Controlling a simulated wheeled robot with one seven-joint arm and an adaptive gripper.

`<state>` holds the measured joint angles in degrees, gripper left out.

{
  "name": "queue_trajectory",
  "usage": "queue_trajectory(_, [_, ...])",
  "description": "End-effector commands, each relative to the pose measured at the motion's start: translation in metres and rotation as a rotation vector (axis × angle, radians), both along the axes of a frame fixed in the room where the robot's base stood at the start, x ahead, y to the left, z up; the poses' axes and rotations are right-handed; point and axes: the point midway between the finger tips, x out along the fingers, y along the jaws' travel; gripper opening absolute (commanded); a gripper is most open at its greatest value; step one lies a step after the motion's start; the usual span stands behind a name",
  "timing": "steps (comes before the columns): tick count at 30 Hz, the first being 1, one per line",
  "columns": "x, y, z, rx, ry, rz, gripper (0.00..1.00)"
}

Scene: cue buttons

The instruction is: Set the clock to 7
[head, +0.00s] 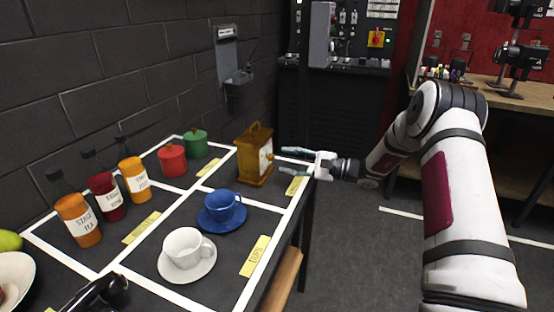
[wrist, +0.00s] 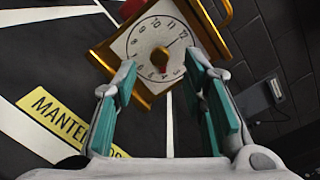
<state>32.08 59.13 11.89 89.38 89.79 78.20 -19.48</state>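The clock (head: 252,160) is a brown-gold wooden mantel clock with a top handle, standing at the far right end of the dark table. Its white face (head: 266,158) is turned toward my gripper. In the wrist view the clock face (wrist: 146,40) appears tilted, with black numerals, a dark hand and a red piece near the centre; the exact reading is too small to tell. My gripper (head: 288,160) is open and empty in front of the face. In the wrist view its teal-padded fingers (wrist: 160,75) stand on either side of the face's lower part, apart from each other.
A yellow label (head: 294,186) lies before the clock. A blue cup (head: 222,206), a white cup (head: 183,247), red (head: 172,160) and green (head: 195,143) pots, and several jars (head: 134,180) share the white-lined table. A wall box (head: 232,70) hangs behind. Floor right of the table is open.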

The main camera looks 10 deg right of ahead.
Motion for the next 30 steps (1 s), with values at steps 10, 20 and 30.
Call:
queue_trajectory(10, [0.021,0.034,0.000,-0.001,0.000,0.001,0.39])
queue_trajectory(20, [0.022,0.036,0.000,-0.001,0.001,0.000,0.39])
queue_trajectory(30, [0.022,0.036,0.000,-0.001,0.000,0.001,0.00])
